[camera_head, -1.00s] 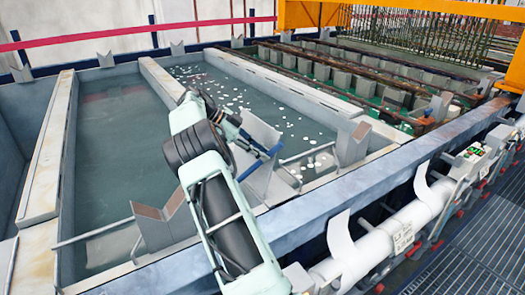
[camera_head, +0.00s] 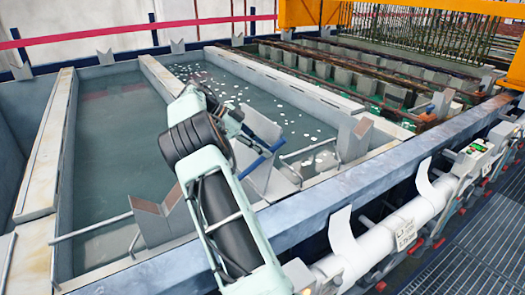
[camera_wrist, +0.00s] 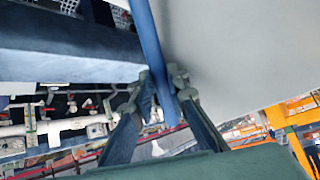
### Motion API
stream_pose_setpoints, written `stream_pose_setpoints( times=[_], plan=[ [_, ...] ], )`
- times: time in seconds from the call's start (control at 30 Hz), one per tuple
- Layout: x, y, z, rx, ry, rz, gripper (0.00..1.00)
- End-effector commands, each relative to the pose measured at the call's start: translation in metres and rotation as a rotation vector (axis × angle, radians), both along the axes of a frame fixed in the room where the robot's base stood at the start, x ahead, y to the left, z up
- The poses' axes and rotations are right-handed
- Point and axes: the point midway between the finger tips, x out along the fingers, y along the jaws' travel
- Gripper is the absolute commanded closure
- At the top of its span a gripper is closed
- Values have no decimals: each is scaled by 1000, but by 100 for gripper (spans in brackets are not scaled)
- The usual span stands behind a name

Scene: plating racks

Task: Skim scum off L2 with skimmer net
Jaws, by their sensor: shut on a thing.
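The tank with scum (camera_head: 225,82) holds grey-green water, and white flecks of scum (camera_head: 240,103) float along its length, with several near its front end. I cannot read a label that marks it as L2. My gripper is shut on the blue handle of the skimmer (camera_wrist: 147,35) in the wrist view (camera_wrist: 158,88). In the head view, a piece of the blue handle (camera_head: 251,167) shows beside a grey V-shaped bracket at the tank's front. My arm and the bracket hide most of the gripper there. The net itself cannot be made out.
A tank without visible flecks (camera_head: 115,150) lies to the left. Grey V brackets (camera_head: 355,137) (camera_head: 160,218) stand along the front rim. A white pipe (camera_head: 385,240) runs in front, and an orange frame with hanging rods (camera_head: 400,35) is at the back right.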

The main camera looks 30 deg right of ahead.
Motion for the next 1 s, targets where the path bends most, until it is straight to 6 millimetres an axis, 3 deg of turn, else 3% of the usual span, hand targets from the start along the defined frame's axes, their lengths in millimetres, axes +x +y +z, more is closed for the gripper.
stream_pose_setpoints(
  times=[1.0],
  plan=[
    [-21, 0, 5, 0, -2, -1, 100]
  ],
)
